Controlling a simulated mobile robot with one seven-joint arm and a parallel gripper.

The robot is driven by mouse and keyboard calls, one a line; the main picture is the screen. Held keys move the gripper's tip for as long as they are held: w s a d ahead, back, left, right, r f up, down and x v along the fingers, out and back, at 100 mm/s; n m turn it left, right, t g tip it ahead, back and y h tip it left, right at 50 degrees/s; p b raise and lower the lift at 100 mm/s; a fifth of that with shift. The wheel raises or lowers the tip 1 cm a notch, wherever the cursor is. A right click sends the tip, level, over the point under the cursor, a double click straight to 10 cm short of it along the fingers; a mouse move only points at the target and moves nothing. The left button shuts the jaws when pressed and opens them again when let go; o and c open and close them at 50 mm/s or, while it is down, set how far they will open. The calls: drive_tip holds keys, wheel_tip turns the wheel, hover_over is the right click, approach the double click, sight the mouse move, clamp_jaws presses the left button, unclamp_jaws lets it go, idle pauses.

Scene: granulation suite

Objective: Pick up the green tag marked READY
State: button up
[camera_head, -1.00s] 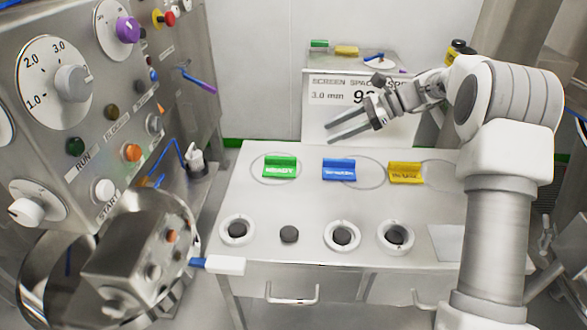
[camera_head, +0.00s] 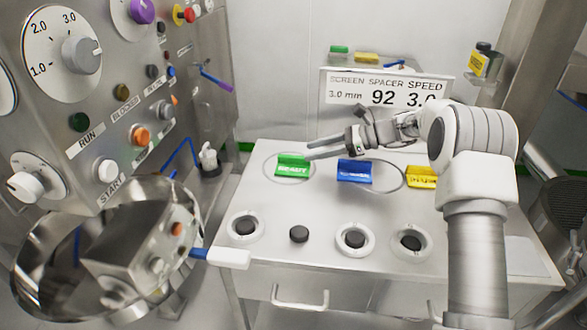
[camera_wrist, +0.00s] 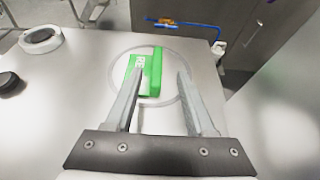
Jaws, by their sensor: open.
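The green READY tag (camera_head: 292,167) lies on the steel table inside a drawn circle, left of a blue tag (camera_head: 354,171) and a yellow tag (camera_head: 421,177). In the wrist view the green tag (camera_wrist: 144,75) shows ahead of the fingertips, nearer the left finger, with part of its white lettering visible. My gripper (camera_head: 309,149) is just beyond and right of the green tag in the head view. Its fingers are apart and empty, also in the wrist view (camera_wrist: 160,78). I cannot tell how high the fingers are above the tag.
The steel table (camera_head: 330,205) has ring holders and dark pucks along its front. A control panel (camera_head: 100,100) with knobs and a round steel bowl (camera_head: 35,265) stand left. A sign box (camera_head: 390,92) stands behind. The table between tags and rings is clear.

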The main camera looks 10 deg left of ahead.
sight(293, 156)
drive_tip(key=shift+s+b+x, duration=0.1)
drive_tip(key=shift+b+x, duration=0.4)
drive_tip(key=shift+x, duration=1)
drive_tip(key=shift+s+b+x, duration=0.15)
drive_tip(key=shift+b+x, duration=0.3)
drive_tip(key=shift+x, duration=1.05)
drive_tip(key=shift+r, duration=0.15)
clamp_jaws()
